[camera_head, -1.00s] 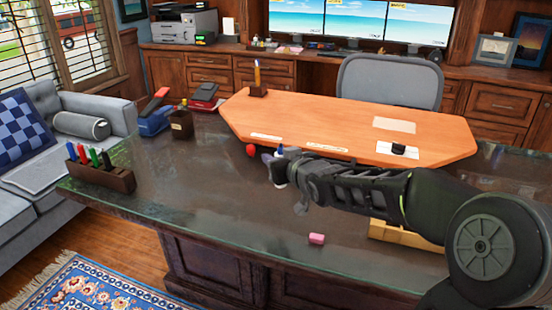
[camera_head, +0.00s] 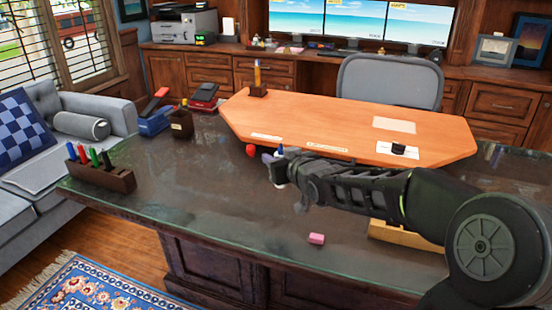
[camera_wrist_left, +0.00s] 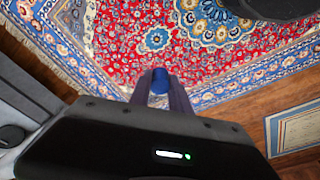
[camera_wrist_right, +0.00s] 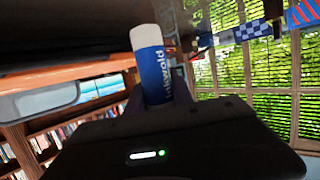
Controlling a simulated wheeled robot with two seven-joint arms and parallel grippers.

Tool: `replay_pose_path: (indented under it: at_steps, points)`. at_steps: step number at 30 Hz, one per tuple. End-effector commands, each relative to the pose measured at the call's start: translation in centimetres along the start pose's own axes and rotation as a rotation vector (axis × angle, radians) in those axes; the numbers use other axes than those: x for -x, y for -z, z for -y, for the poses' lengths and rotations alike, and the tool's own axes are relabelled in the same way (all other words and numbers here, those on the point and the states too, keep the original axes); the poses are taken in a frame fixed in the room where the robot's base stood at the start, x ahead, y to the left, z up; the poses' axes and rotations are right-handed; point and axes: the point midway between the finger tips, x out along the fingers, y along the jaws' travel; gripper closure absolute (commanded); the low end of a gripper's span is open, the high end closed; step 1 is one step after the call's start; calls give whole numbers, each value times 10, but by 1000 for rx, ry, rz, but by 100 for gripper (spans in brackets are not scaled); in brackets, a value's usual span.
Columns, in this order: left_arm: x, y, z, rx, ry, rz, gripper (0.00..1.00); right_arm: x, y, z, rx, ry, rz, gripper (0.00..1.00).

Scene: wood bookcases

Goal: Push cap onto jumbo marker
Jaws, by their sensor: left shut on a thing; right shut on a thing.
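The jumbo marker (camera_wrist_right: 153,62) has a blue, lettered barrel and a white end in the right wrist view. My right gripper (camera_wrist_right: 157,98) is shut around its barrel, with the white end sticking out beyond the fingers. In the head view my right gripper (camera_head: 279,170) hangs above the desk with a small blue tip showing at it. The blue cap (camera_wrist_left: 160,80) is between the fingers of my left gripper (camera_wrist_left: 160,92), which is shut on it above the rug. My left arm is outside the head view. Cap and marker are apart.
The dark glass-topped desk (camera_head: 200,205) carries a wooden marker holder (camera_head: 100,175) with several markers, a red object (camera_head: 250,150), a pink eraser (camera_head: 316,239) and a pencil cup (camera_head: 181,124). The desk's front middle is mostly clear. A patterned rug (camera_wrist_left: 215,45) lies below my left gripper.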

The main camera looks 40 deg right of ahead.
Motion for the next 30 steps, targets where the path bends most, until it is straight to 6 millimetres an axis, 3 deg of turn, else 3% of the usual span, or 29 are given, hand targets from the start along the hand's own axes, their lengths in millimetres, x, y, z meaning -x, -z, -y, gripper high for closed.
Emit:
replay_pose_path:
  at_steps: [22,30]
  points:
    - [0,0,0,-12,-2,0,100,0,0,0,1,2,-1,100]
    - [1,-3,0,-257,-32,0,100,1,21,1,-1,1,-3,100]
